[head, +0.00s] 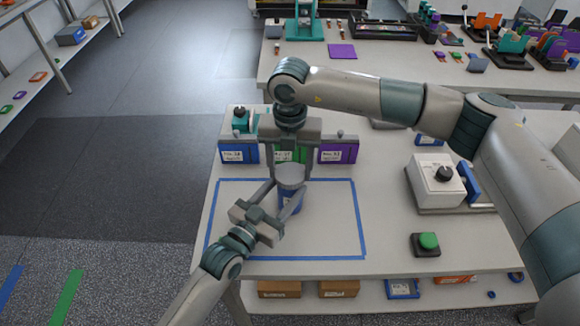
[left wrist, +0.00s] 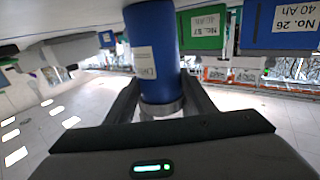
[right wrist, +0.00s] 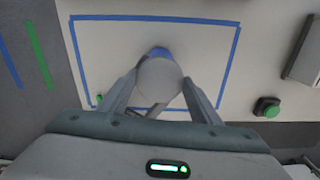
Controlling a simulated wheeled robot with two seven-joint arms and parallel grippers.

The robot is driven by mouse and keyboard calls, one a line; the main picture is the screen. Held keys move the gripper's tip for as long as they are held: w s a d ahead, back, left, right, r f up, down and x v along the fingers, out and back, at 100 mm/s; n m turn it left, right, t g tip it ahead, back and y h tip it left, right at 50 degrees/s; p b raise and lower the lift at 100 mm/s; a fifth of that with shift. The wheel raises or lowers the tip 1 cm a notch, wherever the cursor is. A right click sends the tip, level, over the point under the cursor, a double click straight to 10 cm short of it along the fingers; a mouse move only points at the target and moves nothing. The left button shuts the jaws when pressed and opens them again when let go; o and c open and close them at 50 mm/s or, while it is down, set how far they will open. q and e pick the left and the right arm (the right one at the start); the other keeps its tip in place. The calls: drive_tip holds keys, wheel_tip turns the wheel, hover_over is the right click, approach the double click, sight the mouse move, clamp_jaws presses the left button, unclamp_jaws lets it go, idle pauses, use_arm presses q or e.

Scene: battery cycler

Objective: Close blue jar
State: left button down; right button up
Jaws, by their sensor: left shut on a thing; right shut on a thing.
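The blue jar (head: 290,202) stands upright inside the blue tape outline on the table, with a grey lid (head: 291,174) at its top. The jar is also large in the left wrist view (left wrist: 152,45). My left gripper (head: 288,204) is shut on the jar's body from the front left. My right gripper (head: 291,168) comes down from above and is shut on the lid, which shows as a pale disc in the right wrist view (right wrist: 159,82). The lid sits at the jar's mouth; whether it is seated or slightly raised I cannot tell.
Blue, green and purple labelled battery blocks (head: 338,151) stand in a row behind the tape area. A white box with a black knob (head: 437,181) and a green button (head: 428,241) are to the right. The taped area (head: 335,225) around the jar is clear.

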drive_tip(key=m, duration=1.8)
drive_tip(key=o, duration=1)
drive_tip(key=shift+r, duration=2.25)
